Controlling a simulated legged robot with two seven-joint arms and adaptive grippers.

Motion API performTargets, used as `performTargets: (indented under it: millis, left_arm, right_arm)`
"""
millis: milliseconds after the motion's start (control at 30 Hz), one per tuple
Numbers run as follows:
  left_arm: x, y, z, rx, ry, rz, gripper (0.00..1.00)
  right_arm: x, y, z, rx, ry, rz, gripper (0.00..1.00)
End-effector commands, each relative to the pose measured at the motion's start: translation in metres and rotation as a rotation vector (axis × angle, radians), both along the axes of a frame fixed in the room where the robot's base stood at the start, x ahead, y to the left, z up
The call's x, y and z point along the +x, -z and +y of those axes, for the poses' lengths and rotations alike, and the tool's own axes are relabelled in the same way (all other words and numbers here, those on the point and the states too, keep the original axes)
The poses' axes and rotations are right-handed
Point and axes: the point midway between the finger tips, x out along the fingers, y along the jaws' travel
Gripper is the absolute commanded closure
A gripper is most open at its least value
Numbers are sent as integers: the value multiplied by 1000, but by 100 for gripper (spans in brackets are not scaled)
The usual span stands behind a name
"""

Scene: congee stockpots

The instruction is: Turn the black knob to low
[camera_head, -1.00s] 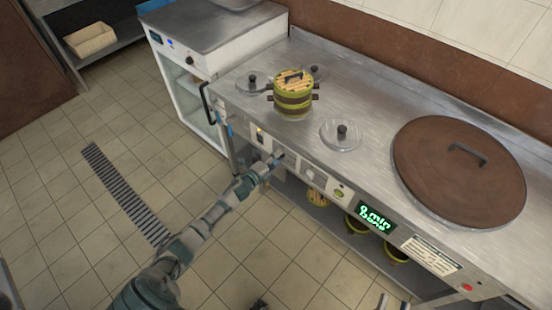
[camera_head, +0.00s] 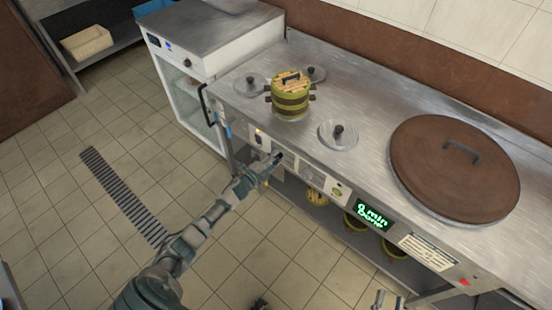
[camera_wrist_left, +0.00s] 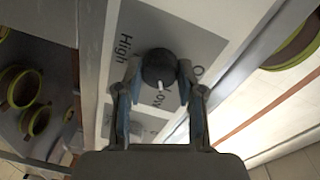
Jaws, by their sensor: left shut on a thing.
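The black knob (camera_wrist_left: 158,68) sits on a grey control plate (camera_wrist_left: 147,25) on the stove front. The plate carries the word High at the left in the left wrist view, and partly hidden lettering at the right of the knob. The knob's white pointer mark aims toward the bottom of that view. My left gripper (camera_wrist_left: 158,75) has one finger on each side of the knob and is shut on it. In the head view, my left gripper (camera_head: 274,160) is at the stove's front panel. My right gripper (camera_head: 389,301) shows only its fingertips at the bottom edge, apart and empty.
A green banded pot (camera_head: 291,103), small lids (camera_head: 338,134) and a large brown lid (camera_head: 455,168) are on the steel top (camera_head: 375,105). A green display (camera_head: 374,216) is on the front. Several pots stand on the shelf below. The floor (camera_head: 245,255) ahead is mostly clear.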

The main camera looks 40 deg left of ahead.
Motion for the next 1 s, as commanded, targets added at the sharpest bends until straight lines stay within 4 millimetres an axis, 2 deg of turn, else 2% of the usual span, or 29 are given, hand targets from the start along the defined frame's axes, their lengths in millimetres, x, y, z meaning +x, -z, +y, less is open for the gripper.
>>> performTargets:
  millis: [67,100,200,567,667,1000]
  left_arm:
    - [0,1,8,4,-15,6,97]
    - [0,1,8,4,-15,6,57]
    - [0,1,6,4,-12,5,37]
    - [-5,0,1,6,-4,3,37]
    - [-18,0,3,6,-4,4,37]
    - [-91,-1,15,1,-5,6,37]
  right_arm:
    - [0,0,0,0,0,0,60]
    - [0,0,0,0,0,0,60]
    - [0,0,0,0,0,-1,60]
    - [-2,-2,0,2,-3,-7,60]
    - [-2,-2,-1,3,-3,-7,60]
    - [-2,-2,1,1,-2,-5,60]
